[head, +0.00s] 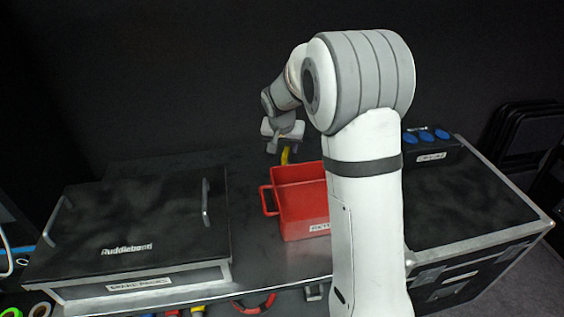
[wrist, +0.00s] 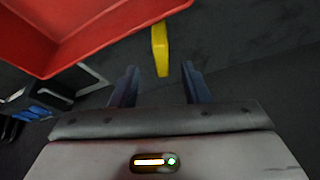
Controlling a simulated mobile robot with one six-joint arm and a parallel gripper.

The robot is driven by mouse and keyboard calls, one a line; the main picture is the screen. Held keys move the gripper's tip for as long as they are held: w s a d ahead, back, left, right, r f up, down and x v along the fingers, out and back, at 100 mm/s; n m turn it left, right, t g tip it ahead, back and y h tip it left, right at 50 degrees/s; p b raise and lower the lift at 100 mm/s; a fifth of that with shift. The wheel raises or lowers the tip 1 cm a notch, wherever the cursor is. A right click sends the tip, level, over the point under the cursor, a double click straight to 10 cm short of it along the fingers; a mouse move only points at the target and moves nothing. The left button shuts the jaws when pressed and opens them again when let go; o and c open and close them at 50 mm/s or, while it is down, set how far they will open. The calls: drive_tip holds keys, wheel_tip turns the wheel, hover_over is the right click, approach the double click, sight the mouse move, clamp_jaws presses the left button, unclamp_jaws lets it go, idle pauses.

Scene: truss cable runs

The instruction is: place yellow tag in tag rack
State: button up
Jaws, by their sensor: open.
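The yellow tag (wrist: 160,48) is a narrow yellow piece just ahead of my gripper (wrist: 159,70) in the wrist view, lined up between the two dark blue fingers. The fingers are apart with nothing clearly held. In the head view a small yellow bit of the tag (head: 285,156) shows just below my gripper (head: 283,148), beside the back left of the red bin. I cannot tell whether the tag touches the surface beneath. I cannot make out a tag rack in either view; my arm hides part of the table.
A red bin (head: 302,215) with a side handle stands close by; its wall (wrist: 75,35) fills the wrist view's upper left. A black lidded case (head: 140,225) with handles is at left. A black case (head: 470,200) at right carries a box with blue round tops (head: 426,136).

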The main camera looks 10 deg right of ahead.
sight(286, 164)
drive_tip(key=x, duration=0.8)
drive_tip(key=shift+w+p, duration=0.1)
drive_tip(key=shift+p, duration=0.3)
drive_tip(key=shift+r, duration=0.1)
clamp_jaws()
